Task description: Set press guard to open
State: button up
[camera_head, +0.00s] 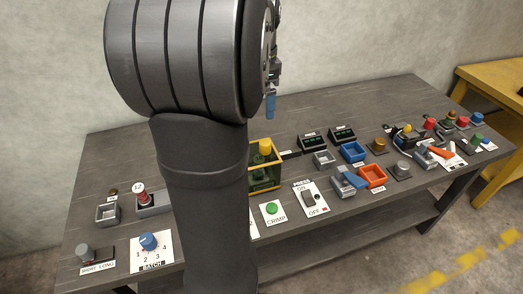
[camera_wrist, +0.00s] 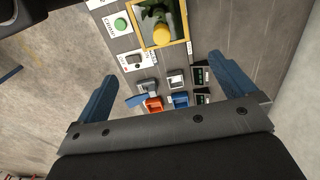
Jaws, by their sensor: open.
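The press guard (camera_head: 252,156) is a yellow frame around a dark green press with a yellow knob on top, near the middle of the bench, partly hidden behind my arm. In the wrist view the yellow frame (camera_wrist: 186,38) shows at the top centre, cut off by the picture edge. Whether the guard is open or closed is hard to tell. My gripper (camera_wrist: 162,66) has its two blue fingers spread wide with nothing between them. In the head view one blue fingertip (camera_head: 270,107) shows high above the bench, apart from the guard.
A green CRIMP button (camera_head: 271,208) and a PRESS ON/OFF switch (camera_head: 309,199) stand in front of the guard. Blue (camera_head: 352,152) and orange (camera_head: 372,176) bins lie to its right, with two dark displays behind. A BATCH dial (camera_head: 149,242) sits at the front left.

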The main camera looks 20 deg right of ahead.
jog(key=shift+d+m, duration=0.15)
jog(key=shift+m, duration=0.25)
jog(key=c, duration=0.7)
jog(key=shift+d+r+m, duration=0.1)
jog(key=shift+m, duration=0.4)
jog(key=c, duration=0.3)
jog(key=shift+m, duration=0.6)
notch_tip(320, 180, down, 17)
jog(key=shift+w+d+f, duration=0.1)
jog(key=shift+d+f, duration=0.05)
jog(key=shift+f, duration=0.05)
